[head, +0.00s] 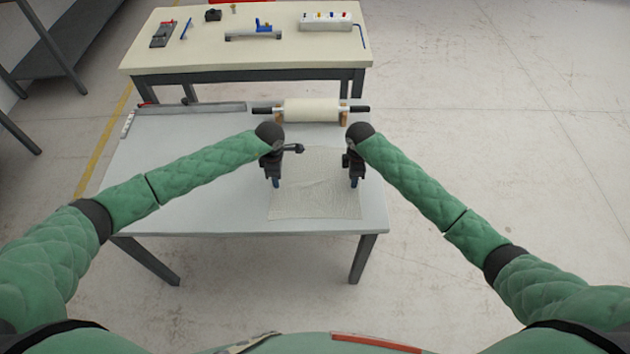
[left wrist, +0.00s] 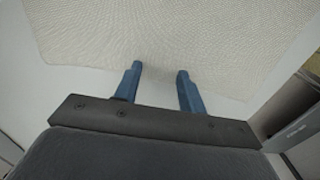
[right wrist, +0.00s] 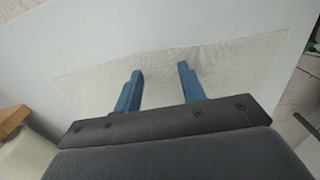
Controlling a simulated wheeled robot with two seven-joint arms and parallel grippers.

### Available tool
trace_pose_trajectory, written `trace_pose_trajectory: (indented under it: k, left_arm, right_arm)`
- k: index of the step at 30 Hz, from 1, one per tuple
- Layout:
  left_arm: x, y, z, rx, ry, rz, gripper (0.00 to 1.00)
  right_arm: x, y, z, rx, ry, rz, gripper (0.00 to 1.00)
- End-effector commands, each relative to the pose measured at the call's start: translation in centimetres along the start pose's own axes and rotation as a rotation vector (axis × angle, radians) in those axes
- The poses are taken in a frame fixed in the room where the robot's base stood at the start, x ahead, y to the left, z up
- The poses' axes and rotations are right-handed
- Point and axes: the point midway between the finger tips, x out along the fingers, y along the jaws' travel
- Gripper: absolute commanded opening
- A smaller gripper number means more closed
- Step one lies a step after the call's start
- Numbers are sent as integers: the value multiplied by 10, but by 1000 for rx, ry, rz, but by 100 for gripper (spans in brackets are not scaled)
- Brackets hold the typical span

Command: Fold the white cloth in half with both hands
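The white cloth (head: 315,200) lies flat on the grey table near its front right, with a textured surface. In the left wrist view the cloth (left wrist: 165,35) fills the upper part, with its edge close to the fingertips. It also shows in the right wrist view (right wrist: 185,70). My left gripper (head: 275,184) points down by the cloth's left edge; its blue fingers (left wrist: 158,75) are apart with nothing between them. My right gripper (head: 354,183) points down by the right edge; its fingers (right wrist: 160,72) are apart and hold nothing. Fingertip height above the cloth is hard to tell.
A roll (head: 312,110) with dark handles rests at the back of the grey table (head: 190,205). A long grey bar (head: 195,108) lies at the back left. A second table (head: 240,56) behind holds several tools.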

Motion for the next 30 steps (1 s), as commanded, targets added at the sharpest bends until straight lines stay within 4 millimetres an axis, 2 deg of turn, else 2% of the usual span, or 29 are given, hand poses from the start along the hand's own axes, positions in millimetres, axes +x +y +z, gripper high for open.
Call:
trace_pose_trajectory:
  k: [1,12,30]
  left_arm:
    - [0,0,0,0,0,-1,35]
    - [0,0,0,0,0,-1,0]
    - [-6,0,0,0,1,-1,0]
  right_arm:
    - [0,0,0,0,0,-1,35]
    - [1,0,0,0,-1,-1,0]
    - [-6,0,0,0,-1,-1,0]
